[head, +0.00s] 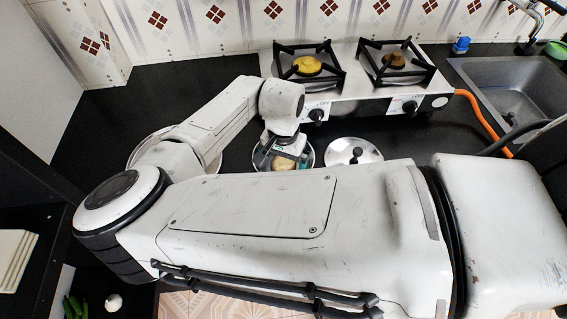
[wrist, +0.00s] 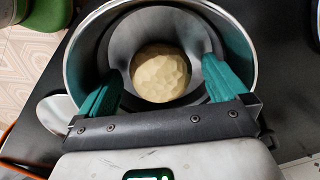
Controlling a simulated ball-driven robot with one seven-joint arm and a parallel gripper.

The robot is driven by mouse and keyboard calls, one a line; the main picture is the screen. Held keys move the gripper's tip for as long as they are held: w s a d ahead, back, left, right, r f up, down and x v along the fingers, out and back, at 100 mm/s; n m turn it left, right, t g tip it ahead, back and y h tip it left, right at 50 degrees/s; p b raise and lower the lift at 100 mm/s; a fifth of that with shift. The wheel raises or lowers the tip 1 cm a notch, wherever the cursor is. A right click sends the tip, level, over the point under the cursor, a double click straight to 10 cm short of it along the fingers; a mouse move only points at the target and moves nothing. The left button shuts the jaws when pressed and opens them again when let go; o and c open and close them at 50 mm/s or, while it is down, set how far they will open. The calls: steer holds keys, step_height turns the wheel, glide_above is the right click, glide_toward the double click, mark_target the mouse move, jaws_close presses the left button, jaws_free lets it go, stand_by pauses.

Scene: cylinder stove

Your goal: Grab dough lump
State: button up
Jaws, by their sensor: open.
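The dough lump (wrist: 160,72) is a pale, faceted ball at the bottom of a round metal pot (wrist: 73,62) in the wrist view. My gripper (wrist: 159,80) is open, with its two teal fingers reaching into the pot on either side of the dough. Gaps show between the dough and both fingers. In the head view my gripper (head: 287,160) points down over the pot (head: 311,156), and part of the dough (head: 283,165) shows below it. The lower pot is hidden by my arm.
A metal lid (head: 352,152) with a black knob lies right of the pot. A two-burner stove (head: 347,92) stands behind, with a yellow item on its left burner. A sink (head: 515,93) and orange hose (head: 481,117) are at right. A larger round metal vessel (head: 137,152) is partly hidden at left.

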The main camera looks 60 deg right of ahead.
steer(key=shift+c, duration=0.2)
steer(key=c, duration=1.1)
